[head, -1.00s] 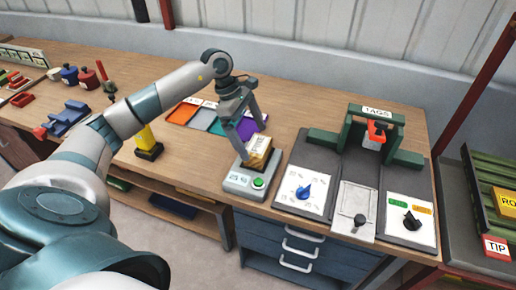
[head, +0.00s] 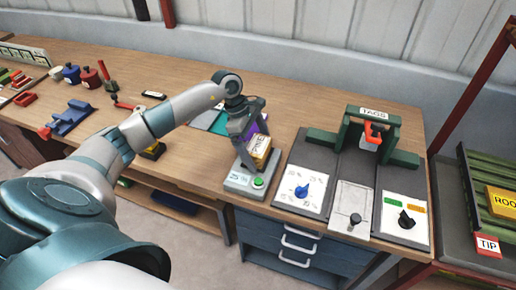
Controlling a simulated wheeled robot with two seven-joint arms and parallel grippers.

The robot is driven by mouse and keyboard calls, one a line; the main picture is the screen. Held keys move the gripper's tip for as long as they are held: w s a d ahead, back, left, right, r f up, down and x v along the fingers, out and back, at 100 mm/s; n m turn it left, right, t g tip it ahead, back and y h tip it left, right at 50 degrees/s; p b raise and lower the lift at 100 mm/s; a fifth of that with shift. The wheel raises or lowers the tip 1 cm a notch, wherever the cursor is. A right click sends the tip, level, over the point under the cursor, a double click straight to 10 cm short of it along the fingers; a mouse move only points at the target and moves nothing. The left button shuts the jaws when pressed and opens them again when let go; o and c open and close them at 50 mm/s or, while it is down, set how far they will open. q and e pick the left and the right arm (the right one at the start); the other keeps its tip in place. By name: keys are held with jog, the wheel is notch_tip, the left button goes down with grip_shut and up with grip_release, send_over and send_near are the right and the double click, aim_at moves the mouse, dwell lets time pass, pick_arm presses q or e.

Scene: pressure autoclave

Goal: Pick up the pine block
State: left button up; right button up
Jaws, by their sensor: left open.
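The pine block (head: 260,151), a small wooden block with a pale marked face, sits on a grey device (head: 239,184) with a green button near the front edge of the bench. My left gripper (head: 253,158) reaches down over it from above and behind, with its fingers open beside the block. Part of the block is hidden by a finger, and I cannot tell whether the fingers touch it. My right gripper is not in view.
A panel with a blue knob (head: 302,190), a green TAGS frame (head: 372,115) and a panel with a black knob (head: 406,218) stand to the right. Coloured mats lie behind the gripper. A blue clamp (head: 70,119) is at the left. Bench (head: 300,105) is clear at the back.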

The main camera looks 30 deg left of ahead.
aim_at(264, 147)
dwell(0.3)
pick_arm(q)
jog(key=c, duration=1.3)
jog(key=shift+o, duration=0.2)
jog(key=shift+r, duration=0.1)
jog(key=shift+r+b, duration=0.45)
jog(key=shift+b, duration=0.05)
jog(key=r+b, duration=0.1)
jog(key=d+r+b, duration=0.1)
jog(key=r, duration=0.1)
jog(key=shift+r, duration=0.1)
jog(key=s+d+r+b, duration=0.1)
jog(key=d+r+b, duration=0.3)
jog(key=d, duration=0.6)
jog(key=shift+s+d+r, duration=0.2)
jog(key=shift+d+r, duration=0.1)
jog(key=shift+r, duration=1.1)
